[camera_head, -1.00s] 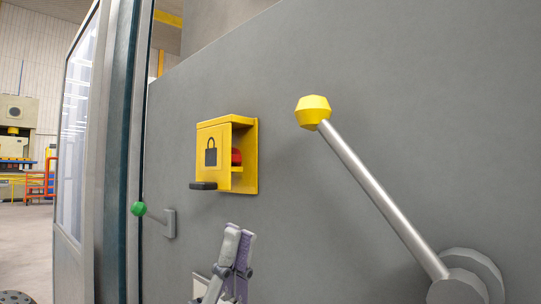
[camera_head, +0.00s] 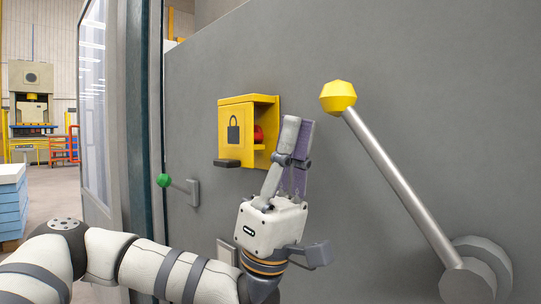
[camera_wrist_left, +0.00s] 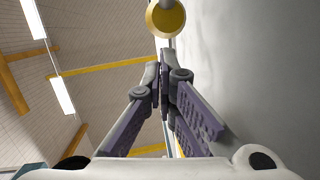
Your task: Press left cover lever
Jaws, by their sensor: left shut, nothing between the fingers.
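A yellow cover box (camera_head: 235,119) with a padlock sign sits on the grey panel. A dark lever tab (camera_head: 227,163) sticks out at its lower left, and a red button (camera_head: 258,134) shows partly inside. A long metal lever with a yellow knob (camera_head: 338,97) rises from a round grey pivot at the lower right.
The grey panel (camera_head: 440,90) stands beside the gripper. A small lever with a green knob (camera_head: 164,180) is at its left end, near a glazed door frame (camera_head: 95,110). A yellow-grey press (camera_head: 31,100) and a blue stack (camera_head: 11,205) are further left.

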